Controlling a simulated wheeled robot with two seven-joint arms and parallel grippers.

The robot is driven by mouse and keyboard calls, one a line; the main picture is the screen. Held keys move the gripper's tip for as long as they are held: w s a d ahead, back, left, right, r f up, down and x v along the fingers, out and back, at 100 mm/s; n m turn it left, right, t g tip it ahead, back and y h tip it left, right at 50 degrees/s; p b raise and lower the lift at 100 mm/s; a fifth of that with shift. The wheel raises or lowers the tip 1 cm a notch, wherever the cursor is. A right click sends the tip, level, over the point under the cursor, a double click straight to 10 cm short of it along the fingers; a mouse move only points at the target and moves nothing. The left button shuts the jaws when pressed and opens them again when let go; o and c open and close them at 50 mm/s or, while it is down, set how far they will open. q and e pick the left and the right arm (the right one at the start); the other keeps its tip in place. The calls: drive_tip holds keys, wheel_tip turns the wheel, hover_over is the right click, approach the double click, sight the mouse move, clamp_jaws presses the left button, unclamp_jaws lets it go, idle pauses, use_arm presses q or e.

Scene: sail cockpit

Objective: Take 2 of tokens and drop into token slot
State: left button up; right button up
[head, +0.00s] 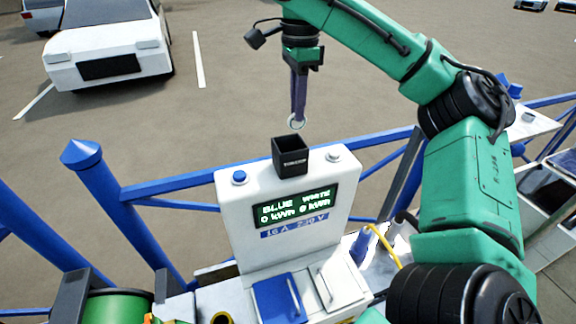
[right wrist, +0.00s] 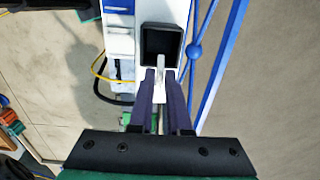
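My right gripper (head: 297,110) is above and slightly behind the token slot, its fingers pointing down. It is shut on a pale round token (head: 296,121), which sticks out below the fingertips. In the right wrist view the token (right wrist: 160,72) shows edge-on between the two dark fingers. The token slot is a black, open-topped box (head: 291,160) on top of the white pedestal. Its dark opening (right wrist: 161,44) lies just ahead of the token in the right wrist view, and the token overlaps its near edge there. My left gripper is not in view.
The white pedestal (head: 240,215) has a blue button (head: 239,178), a white button (head: 333,156) and a lit display (head: 294,206). Blue railing (head: 175,186) runs behind it. A white ledge (head: 510,128) at right bears small things. A white car (head: 108,50) stands beyond.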

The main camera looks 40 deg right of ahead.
drive_tip(key=shift+o, duration=1.2)
drive_tip(key=shift+s+r, duration=0.1)
drive_tip(key=shift+s, duration=0.15)
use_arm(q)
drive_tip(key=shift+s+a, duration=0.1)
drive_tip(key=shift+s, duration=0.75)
use_arm(e)
wheel_tip(320, 180, up, 12)
drive_tip(key=shift+s, duration=0.4)
